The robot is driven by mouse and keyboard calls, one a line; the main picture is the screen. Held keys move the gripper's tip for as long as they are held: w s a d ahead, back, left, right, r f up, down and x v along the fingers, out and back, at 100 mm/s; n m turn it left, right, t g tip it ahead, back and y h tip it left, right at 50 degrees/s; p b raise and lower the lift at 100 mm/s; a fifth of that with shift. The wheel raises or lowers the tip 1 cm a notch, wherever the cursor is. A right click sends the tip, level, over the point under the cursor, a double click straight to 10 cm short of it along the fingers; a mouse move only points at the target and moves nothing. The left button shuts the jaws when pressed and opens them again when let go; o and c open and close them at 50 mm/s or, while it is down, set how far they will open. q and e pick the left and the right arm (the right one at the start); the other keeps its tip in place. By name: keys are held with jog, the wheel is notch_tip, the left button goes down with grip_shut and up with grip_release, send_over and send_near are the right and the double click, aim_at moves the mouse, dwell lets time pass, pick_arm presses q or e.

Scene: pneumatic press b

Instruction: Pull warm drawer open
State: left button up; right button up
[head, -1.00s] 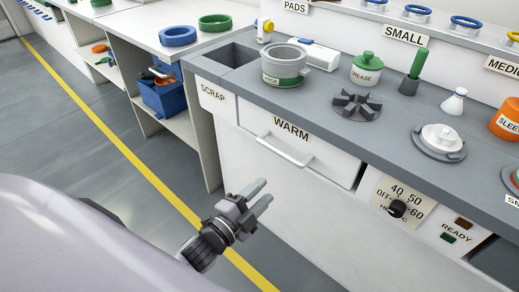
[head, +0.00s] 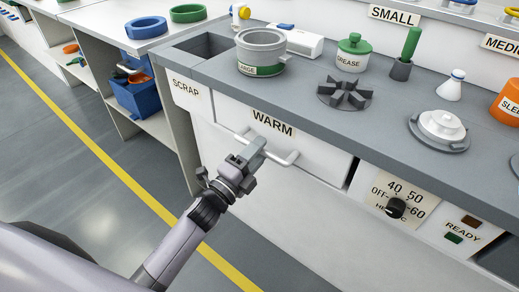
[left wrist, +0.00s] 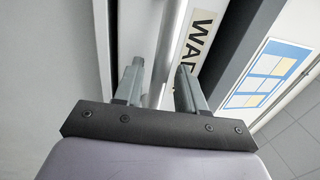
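The warm drawer (head: 318,152) is a white front under the grey counter, with a "WARM" label and a pale bar handle (head: 286,160). It looks shut or nearly so, with a dark gap at its right edge. My left gripper (head: 252,152) is at the handle's left-middle part in the head view. In the left wrist view the handle bar (left wrist: 170,45) runs between the two fingers of my left gripper (left wrist: 160,66). The fingers stand apart, with gaps visible beside the bar. My right gripper is not in view.
The scrap bin (head: 187,90) is left of the drawer. A heater knob (head: 396,208) is on the panel to the right. A pot (head: 261,52), a grease jar (head: 353,52) and a black star-shaped fixture (head: 344,92) stand on the counter. The floor before the drawer is clear.

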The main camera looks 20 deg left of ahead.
pick_arm(q)
jog(key=shift+w+d+r, duration=0.1)
jog(key=shift+w+d, duration=0.1)
jog(key=shift+w, duration=0.25)
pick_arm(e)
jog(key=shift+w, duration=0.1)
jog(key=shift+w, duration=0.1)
pick_arm(q)
grip_shut()
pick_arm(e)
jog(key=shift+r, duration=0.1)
